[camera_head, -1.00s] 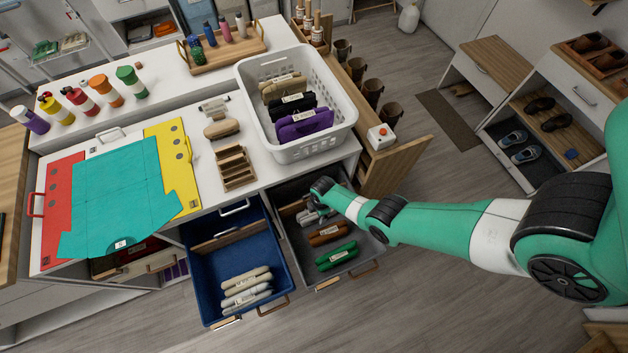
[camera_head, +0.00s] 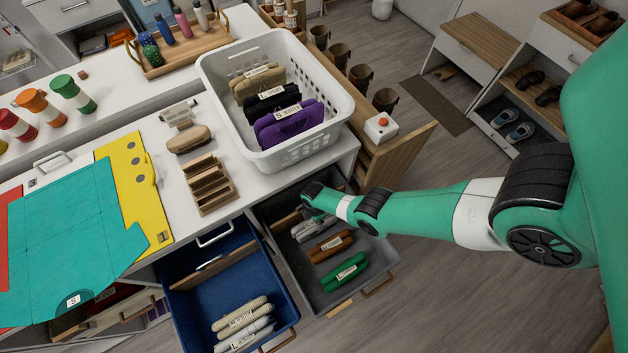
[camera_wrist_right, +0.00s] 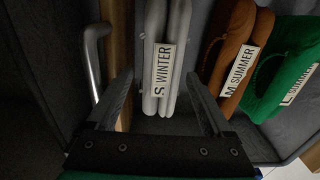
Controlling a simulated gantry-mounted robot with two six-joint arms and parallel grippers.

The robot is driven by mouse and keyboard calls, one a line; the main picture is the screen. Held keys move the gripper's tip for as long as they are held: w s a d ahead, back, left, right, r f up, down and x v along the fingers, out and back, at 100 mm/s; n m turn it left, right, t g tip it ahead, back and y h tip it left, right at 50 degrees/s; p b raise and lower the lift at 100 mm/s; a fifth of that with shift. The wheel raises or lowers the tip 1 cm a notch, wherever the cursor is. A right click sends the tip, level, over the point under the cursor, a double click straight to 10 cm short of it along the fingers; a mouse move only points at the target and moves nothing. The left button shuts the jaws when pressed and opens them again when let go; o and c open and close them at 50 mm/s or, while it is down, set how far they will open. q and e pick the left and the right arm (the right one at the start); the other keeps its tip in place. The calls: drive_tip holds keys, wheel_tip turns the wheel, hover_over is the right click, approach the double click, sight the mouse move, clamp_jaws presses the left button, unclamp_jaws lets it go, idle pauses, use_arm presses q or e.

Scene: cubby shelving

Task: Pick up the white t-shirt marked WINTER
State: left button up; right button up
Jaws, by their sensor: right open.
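The white folded t-shirt (camera_wrist_right: 160,55) with a label reading "S WINTER" stands in the grey drawer (camera_head: 340,295). In the head view, this shirt (camera_head: 318,228) is partly hidden by my right arm. My right gripper (camera_wrist_right: 158,78) is open, with its two fingers on either side of the shirt's near end. The fingers look apart from the cloth, and the shirt is not gripped. The gripper itself is mostly hidden in the head view. My left gripper is not in view.
In the grey drawer, a brown shirt (camera_head: 330,246) and a green shirt (camera_head: 345,272) lie beside the white one. A blue drawer (camera_head: 212,290) holds pale folded shirts (camera_head: 242,318). A white basket (camera_head: 335,125) and a wooden organiser (camera_head: 210,185) stand on the counter above.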

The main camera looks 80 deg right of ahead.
drive_tip(key=f+b, duration=0.3)
drive_tip(key=f, duration=0.1)
drive_tip(key=f+b, duration=0.3)
drive_tip(key=f, duration=0.1)
drive_tip(key=shift+s+a, duration=0.1)
drive_tip(key=shift+a, duration=0.1)
drive_tip(key=shift+r, duration=0.15)
drive_tip(key=c, duration=1.3)
drive_tip(key=shift+o, duration=0.2)
drive_tip(key=shift+r, duration=0.1)
wheel_tip(320, 180, up, 18)
drive_tip(key=p, duration=1.8)
